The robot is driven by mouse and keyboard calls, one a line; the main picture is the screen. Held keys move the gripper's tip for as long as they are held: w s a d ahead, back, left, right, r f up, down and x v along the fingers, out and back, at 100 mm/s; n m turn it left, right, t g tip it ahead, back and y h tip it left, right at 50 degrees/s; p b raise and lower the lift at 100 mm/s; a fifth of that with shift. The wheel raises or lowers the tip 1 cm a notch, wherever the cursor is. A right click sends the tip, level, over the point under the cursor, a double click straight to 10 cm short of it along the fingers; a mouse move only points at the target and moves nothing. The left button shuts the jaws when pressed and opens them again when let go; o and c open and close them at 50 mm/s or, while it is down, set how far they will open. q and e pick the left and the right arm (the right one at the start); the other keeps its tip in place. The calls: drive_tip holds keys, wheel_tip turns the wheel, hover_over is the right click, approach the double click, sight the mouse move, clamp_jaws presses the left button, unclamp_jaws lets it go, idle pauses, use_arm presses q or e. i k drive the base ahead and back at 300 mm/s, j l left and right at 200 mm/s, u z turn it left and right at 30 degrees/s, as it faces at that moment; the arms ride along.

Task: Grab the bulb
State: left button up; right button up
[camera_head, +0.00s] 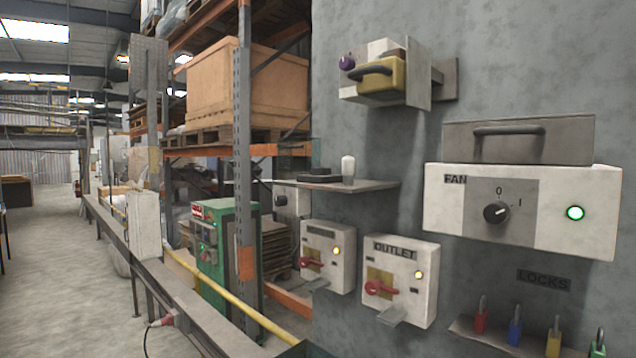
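A small white bulb (348,167) stands upright on a thin grey shelf (368,186) fixed to the concrete wall, near the middle of the view. Nothing visibly touches or covers the bulb.
Below are two switch boxes with red handles, one marked OUTLET (398,278). A FAN box (524,211) and several coloured padlocks are at right. Air left of the shelf is open, before racking.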

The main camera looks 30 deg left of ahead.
sight(348, 162)
drive_tip(key=u, duration=1)
